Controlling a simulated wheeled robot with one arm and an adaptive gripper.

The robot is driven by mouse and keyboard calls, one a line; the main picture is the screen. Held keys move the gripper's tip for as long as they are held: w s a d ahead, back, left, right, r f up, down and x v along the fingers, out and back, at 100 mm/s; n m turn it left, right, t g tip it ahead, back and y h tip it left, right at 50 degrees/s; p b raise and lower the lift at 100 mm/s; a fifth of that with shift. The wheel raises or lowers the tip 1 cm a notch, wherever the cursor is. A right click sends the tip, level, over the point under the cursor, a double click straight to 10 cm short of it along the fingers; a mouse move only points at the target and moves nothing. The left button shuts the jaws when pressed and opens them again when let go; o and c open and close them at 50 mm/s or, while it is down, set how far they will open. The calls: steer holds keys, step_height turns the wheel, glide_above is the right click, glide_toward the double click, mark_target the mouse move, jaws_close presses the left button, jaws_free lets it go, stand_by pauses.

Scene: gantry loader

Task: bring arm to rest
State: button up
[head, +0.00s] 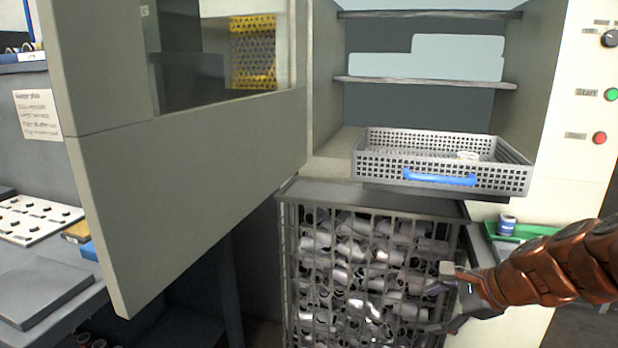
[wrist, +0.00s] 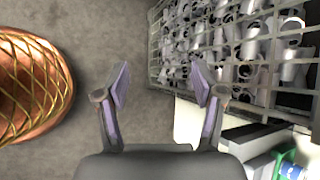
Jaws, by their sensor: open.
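My gripper (head: 432,308) is at the lower right of the head view, in front of a wire cage full of metal parts. My copper-coloured arm (head: 560,265) reaches in from the right edge of the head view.
The wire cage (head: 283,245) stands below an open cabinet. A perforated tray (head: 510,182) with a blue handle sits at the cabinet's opening, holding a small part. The open door (head: 190,190) swings out left. Start (head: 611,94) and red (head: 599,138) buttons are at right.

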steer(key=s+a+f+n+g+h, duration=0.1)
steer(key=s+a+f+n+g, duration=0.45)
steer(key=s+a+n, duration=0.55)
steer(key=s+d+f+n+g+h, duration=0.1)
steer(key=s+f+n+g+h, duration=0.1)
steer(key=s+n, duration=0.35)
steer(key=s+d+f+n+g+h, duration=0.1)
steer(key=s+d+n+h, duration=0.15)
steer(key=s, duration=0.65)
step_height(320, 180, up, 24)
steer(key=s+p, duration=0.1)
steer(key=p, duration=2.1)
steer(key=shift+s+a+p, duration=0.35)
